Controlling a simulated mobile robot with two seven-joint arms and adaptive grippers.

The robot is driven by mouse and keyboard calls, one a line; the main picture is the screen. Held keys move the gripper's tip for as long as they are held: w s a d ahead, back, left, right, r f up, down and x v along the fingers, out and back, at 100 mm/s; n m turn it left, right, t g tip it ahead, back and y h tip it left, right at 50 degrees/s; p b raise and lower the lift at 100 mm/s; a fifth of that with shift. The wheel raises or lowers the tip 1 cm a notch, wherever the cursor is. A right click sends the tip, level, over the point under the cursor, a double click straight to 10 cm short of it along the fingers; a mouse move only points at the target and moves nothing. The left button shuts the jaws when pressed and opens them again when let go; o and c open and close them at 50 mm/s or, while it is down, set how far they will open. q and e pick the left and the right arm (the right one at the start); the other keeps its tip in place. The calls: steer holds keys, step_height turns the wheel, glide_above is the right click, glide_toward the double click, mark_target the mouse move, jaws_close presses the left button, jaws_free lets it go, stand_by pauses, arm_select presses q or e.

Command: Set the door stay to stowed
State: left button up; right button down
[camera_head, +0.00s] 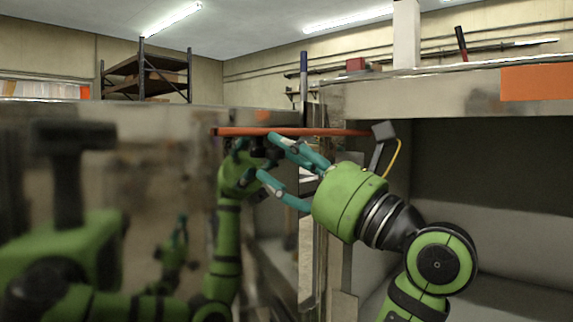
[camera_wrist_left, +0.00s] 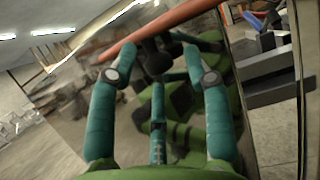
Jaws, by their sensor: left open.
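The door stay is an orange-red bar (camera_head: 320,132) running across between the shiny metal door (camera_head: 150,180) and a grey block (camera_head: 384,131) on the trailer frame. In the left wrist view the bar (camera_wrist_left: 160,28) slants across the top. My left gripper (camera_head: 268,157) is open just below the bar near the door, its teal fingers spread. My right gripper is not in view.
The door's polished face mirrors my green arm and body on the left. The trailer opening (camera_head: 480,190) lies at the right, with a yellow cable (camera_head: 394,155) near the grey block. A dark shelf rack (camera_head: 147,78) stands far back.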

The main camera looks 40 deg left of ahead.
arm_select(q)
jaws_close()
steer(key=shift+d+g, duration=0.25)
steer(key=shift+g, duration=0.15)
